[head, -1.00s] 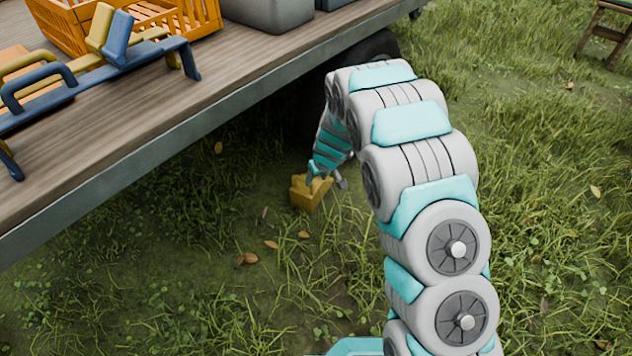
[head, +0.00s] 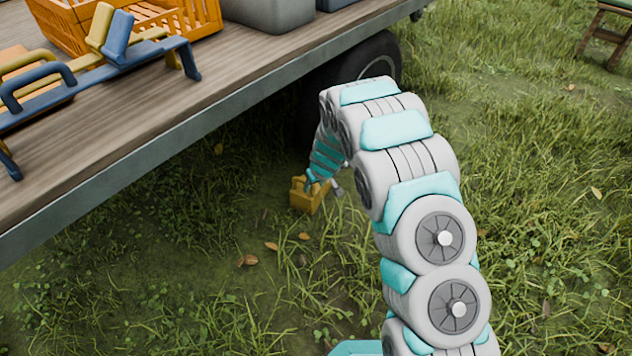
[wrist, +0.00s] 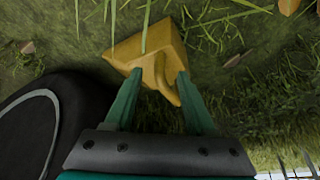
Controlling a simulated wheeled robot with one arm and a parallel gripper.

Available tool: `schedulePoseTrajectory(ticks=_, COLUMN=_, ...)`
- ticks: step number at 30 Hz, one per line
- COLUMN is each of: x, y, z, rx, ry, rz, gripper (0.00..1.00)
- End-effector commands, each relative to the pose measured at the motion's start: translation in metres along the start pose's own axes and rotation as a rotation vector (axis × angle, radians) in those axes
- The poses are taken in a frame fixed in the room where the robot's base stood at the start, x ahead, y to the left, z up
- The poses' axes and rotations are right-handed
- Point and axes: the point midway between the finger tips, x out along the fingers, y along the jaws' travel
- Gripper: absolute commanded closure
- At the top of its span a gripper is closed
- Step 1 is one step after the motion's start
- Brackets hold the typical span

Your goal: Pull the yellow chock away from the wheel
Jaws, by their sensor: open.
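The yellow chock (head: 306,198) sits on the grass beneath the edge of the trailer bed. It also shows in the wrist view (wrist: 148,44), with its raised handle (wrist: 163,76) toward my gripper. My gripper (wrist: 158,75) is open, with one teal finger on each side of the handle. I cannot tell whether either finger touches it. The black wheel (head: 384,64) is partly hidden behind my arm. In the wrist view the wheel (wrist: 70,92) is at the lower left, close to the chock's narrow end; contact is unclear.
The wooden trailer bed (head: 150,105) overhangs the grass at the upper left. A small stool (head: 606,38) stands at the far right. The grass in front is open.

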Motion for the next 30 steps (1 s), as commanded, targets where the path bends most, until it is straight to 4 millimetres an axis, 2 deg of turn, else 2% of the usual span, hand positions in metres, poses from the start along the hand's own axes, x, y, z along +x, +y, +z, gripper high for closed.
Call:
schedulePoseTrajectory(ticks=3, x=0.018, y=0.000, z=0.001, rx=0.001, ry=-0.001, rz=-0.001, gripper=0.45)
schedulePoseTrajectory(ticks=9, x=0.038, y=0.000, z=0.000, rx=0.001, ry=0.000, rz=0.000, gripper=0.45)
schedulePoseTrajectory(ticks=20, x=0.042, y=0.000, z=-0.001, rx=0.001, ry=0.002, rz=0.000, gripper=0.46)
schedulePoseTrajectory(ticks=30, x=0.042, y=0.000, z=-0.001, rx=0.001, ry=0.002, rz=0.000, gripper=0.84)
